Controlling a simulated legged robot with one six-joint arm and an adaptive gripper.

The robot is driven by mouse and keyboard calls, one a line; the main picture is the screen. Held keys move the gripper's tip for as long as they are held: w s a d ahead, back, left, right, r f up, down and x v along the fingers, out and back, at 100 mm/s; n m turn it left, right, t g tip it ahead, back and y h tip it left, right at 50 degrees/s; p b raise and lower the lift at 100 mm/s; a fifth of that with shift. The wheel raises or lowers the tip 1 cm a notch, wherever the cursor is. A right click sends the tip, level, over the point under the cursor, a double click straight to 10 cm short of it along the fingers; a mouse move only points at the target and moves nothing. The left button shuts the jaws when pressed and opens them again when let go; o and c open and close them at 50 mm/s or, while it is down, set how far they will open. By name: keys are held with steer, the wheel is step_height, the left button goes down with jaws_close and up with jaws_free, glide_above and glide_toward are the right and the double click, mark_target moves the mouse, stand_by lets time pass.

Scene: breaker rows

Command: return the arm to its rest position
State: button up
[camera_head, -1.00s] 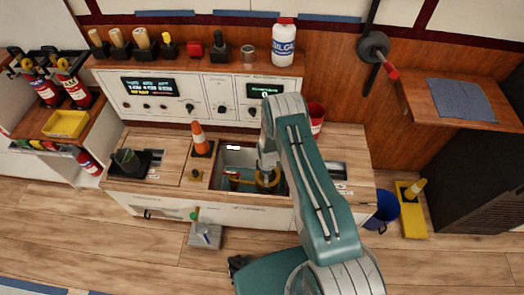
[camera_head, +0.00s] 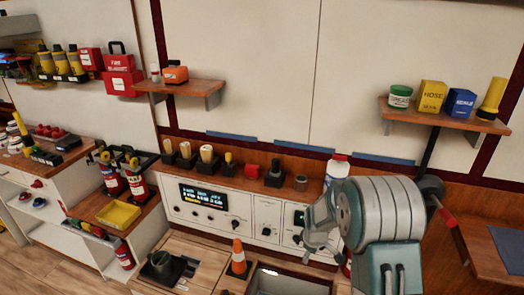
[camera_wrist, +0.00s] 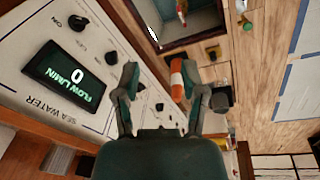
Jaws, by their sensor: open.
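My arm (camera_head: 385,215) is raised and bent at the right of the head view, in front of the control panel. My gripper (camera_head: 312,243) is left of the thick grey arm joint and over the right part of the panel. In the wrist view its two fingers (camera_wrist: 163,88) stand apart with nothing between them. The panel (camera_wrist: 40,60) with its lit flow display fills the left of that view. An orange cone (camera_wrist: 177,78) shows beyond the fingers, near the right one.
The cone (camera_head: 238,260) stands on the counter beside a recessed basin (camera_head: 285,284). A white bottle (camera_head: 337,170) and several small items stand on the panel's top, close to my arm. A wall lever (camera_head: 432,188) and a shelf (camera_head: 450,118) are at the right.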

steer(key=s+r+m+t, duration=0.1)
steer(key=s+r+m, duration=0.1)
steer(key=s+r, duration=0.35)
steer(key=s+r+m, duration=0.1)
steer(key=s+r, duration=0.2)
steer(key=r, duration=0.6)
steer(key=s+r+m+t, duration=0.1)
steer(key=s+r+m, duration=0.1)
steer(key=s+r, duration=0.35)
steer(key=s+r+m+t, duration=0.1)
steer(key=s+r, duration=0.3)
steer(key=s, duration=0.4)
steer(key=s+r+m, duration=0.3)
steer(key=s+r, duration=0.1)
steer(key=s, duration=0.5)
steer(key=shift+r+m+t, duration=0.25)
steer(key=shift+m+t, duration=0.05)
steer(key=shift+t, duration=0.1)
steer(key=shift+w, duration=0.1)
steer(key=shift+c, duration=0.2)
